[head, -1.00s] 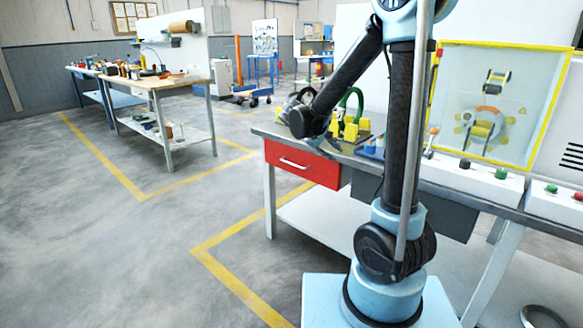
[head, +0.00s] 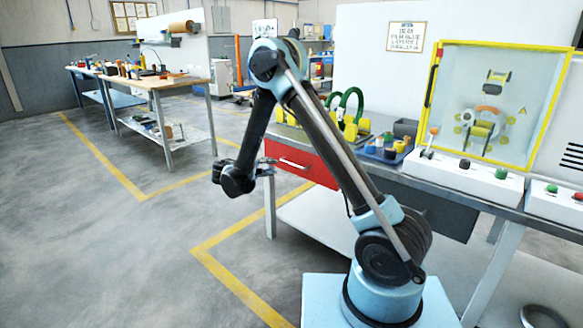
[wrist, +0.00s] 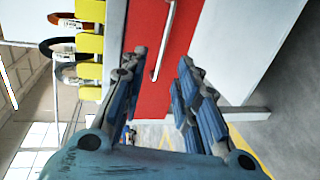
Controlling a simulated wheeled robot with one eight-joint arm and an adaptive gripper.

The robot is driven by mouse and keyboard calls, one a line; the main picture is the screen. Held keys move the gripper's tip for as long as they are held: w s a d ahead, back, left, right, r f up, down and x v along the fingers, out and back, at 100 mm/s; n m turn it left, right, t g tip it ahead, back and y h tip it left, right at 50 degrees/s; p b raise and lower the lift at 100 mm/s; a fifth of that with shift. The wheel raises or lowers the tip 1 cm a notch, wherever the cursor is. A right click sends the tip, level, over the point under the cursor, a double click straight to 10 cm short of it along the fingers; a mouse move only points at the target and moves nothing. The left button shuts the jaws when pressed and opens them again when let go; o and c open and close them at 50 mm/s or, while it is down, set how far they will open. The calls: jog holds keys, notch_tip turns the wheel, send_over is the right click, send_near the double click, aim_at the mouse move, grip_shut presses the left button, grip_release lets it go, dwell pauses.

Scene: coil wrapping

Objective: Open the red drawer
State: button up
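The red drawer (head: 316,168) sits under the left end of the grey-topped workbench and looks shut. Its pale bar handle (head: 293,163) is on the front. In the wrist view the red drawer front (wrist: 182,72) lies ahead, with the handle (wrist: 163,42) showing between my fingers. My gripper (head: 268,167) is just left of the drawer front in the head view. In the wrist view my gripper (wrist: 163,56) is open, its two blue-padded fingers apart on either side of the handle's line. Nothing is held, and the handle appears a little beyond the fingertips.
Yellow blocks with green and dark loops (head: 350,115) stand on the workbench above the drawer. A blue tray (head: 384,151) of small parts and a yellow-framed panel (head: 490,100) are farther right. The floor left of the workbench is open, marked with yellow lines.

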aim_at(292, 164)
jog(key=x, duration=0.5)
jog(key=a+x, duration=0.1)
jog(key=x, duration=0.4)
jog(key=f+x, duration=0.1)
jog(key=x, duration=0.5)
jog(key=shift+w+a, duration=0.1)
jog(key=shift+w, duration=0.4)
grip_shut()
